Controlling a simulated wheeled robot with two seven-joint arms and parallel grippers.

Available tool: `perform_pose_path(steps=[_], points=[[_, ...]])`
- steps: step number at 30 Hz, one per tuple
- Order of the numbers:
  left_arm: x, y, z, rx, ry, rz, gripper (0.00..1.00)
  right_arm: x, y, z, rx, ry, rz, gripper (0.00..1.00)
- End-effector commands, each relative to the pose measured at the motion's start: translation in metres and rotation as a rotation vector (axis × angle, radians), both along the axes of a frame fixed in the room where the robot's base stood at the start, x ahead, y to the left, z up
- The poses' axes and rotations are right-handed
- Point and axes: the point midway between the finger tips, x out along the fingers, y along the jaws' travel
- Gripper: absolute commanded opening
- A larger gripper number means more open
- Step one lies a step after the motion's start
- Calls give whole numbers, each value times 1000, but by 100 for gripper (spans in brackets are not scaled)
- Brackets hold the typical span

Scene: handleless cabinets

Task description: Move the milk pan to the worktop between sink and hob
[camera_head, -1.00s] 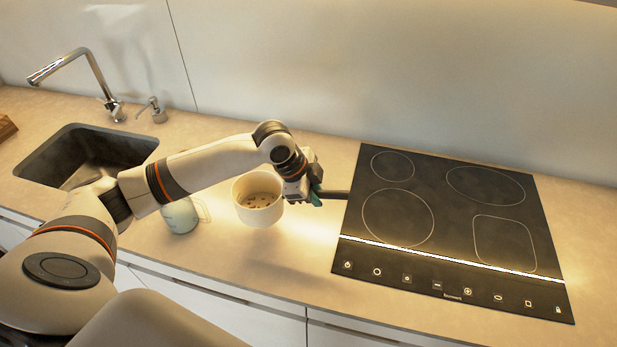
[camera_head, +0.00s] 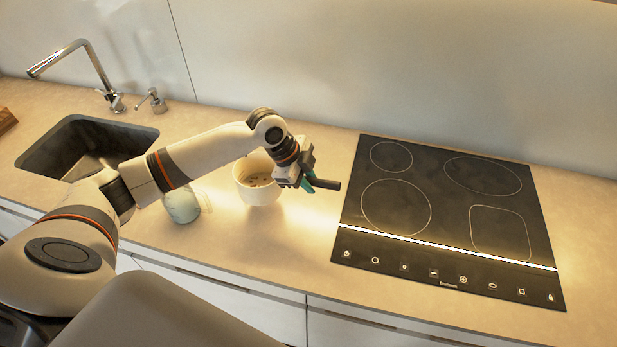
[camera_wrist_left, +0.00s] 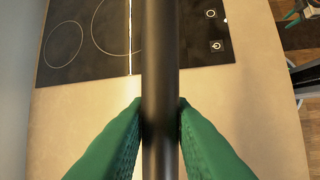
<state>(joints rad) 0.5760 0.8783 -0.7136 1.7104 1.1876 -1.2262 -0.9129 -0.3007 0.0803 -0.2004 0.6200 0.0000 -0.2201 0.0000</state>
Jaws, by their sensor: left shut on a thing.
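The milk pan (camera_head: 259,190) is a cream pot with small dark bits inside and a dark handle (camera_head: 326,184). It is over the worktop (camera_head: 262,243) between the sink (camera_head: 62,151) and the hob (camera_head: 452,215). My left gripper (camera_head: 308,180) is shut on the handle; the handle points right, toward the hob. In the left wrist view the dark handle (camera_wrist_left: 160,80) runs between the green fingers (camera_wrist_left: 160,125). The arm hides part of the pan's rim. I cannot tell whether the pan's base touches the worktop.
A light blue mug-like container (camera_head: 182,206) stands left of the pan, close to it and partly behind my arm. The tap (camera_head: 85,72) and soap dispenser (camera_head: 153,101) stand behind the sink. The worktop in front of the pan is clear.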

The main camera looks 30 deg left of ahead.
Motion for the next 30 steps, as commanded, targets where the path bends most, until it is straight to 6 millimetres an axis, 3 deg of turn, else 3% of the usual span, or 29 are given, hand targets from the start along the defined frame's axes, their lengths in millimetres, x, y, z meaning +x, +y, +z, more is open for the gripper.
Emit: perform_pose_path(steps=[15,30], points=[[0,0,-50,0,-2,0,0,0,0,-24,0,0,-1,36],[0,0,-56,0,-2,0,0,0,0,-26,0,-1,-1,36]])
